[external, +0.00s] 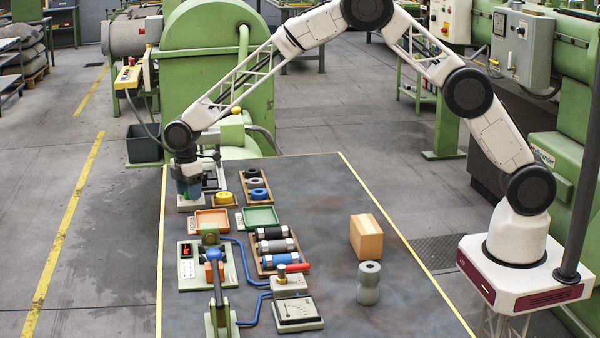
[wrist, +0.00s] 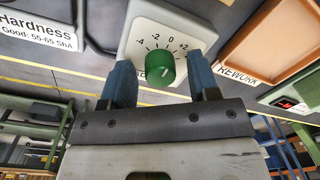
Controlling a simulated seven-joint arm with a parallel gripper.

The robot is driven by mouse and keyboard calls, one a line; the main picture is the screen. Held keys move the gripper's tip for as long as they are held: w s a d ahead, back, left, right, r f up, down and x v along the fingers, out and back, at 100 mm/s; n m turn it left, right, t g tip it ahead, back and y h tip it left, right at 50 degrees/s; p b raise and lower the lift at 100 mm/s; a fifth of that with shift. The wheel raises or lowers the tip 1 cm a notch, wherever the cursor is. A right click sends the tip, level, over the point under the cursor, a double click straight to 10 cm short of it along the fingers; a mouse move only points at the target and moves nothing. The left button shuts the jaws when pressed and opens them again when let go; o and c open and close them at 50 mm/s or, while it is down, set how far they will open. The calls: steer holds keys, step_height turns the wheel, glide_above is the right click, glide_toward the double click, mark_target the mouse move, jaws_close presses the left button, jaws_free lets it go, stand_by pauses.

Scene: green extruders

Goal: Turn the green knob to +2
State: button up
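The green knob (wrist: 160,70) sits on a white dial plate (wrist: 150,33) in the wrist view. The plate is marked -4, -2, 0, +2, with part of the scale hidden. A small light mark shows on the knob's face, but its exact reading is hard to tell. My gripper (wrist: 160,62) is open, with one blue finger on each side of the knob and gaps between. In the external view my gripper (external: 188,189) points down over the plate (external: 190,205) at the table's far left, hiding the knob.
An orange tray (external: 212,219) and a green tray (external: 258,217) lie close in front of the plate. A rack of rings (external: 268,200) is to its right. A wooden block (external: 366,238) and grey spool (external: 369,283) stand right. The table's right middle is mostly clear.

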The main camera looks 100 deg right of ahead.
steer(key=c, duration=0.8)
steer(key=shift+c, duration=0.2)
steer(key=shift+m, duration=2.9)
steer(key=o, duration=0.9)
steer(key=shift+r, duration=0.15)
steer(key=shift+d+r, duration=0.2)
steer(key=shift+r, duration=3.55)
